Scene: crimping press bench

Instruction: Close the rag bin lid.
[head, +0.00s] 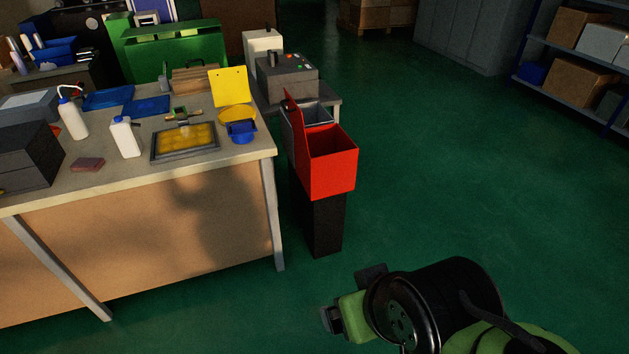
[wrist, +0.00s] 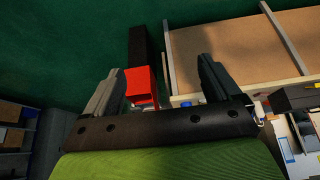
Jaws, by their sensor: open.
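The red rag bin (head: 335,178) stands on a dark pedestal (head: 326,226) beside the right end of the workbench. Its lid (head: 298,125) is open and stands nearly upright along the left side of the bin's opening. In the wrist view, the red bin (wrist: 139,84) shows between the fingers and beyond them; the lid is hard to make out there. My gripper (head: 350,296) is open and empty, low at the front right of the bin and apart from it. Its two spread fingers also show in the wrist view (wrist: 158,66).
The workbench (head: 225,168) holds bottles, a framed yellow tray (head: 184,141), a blue cup (head: 241,131) and a yellow open-lidded container (head: 236,112). A grey machine (head: 287,78) on a small table stands behind the bin. The green floor to the right is clear.

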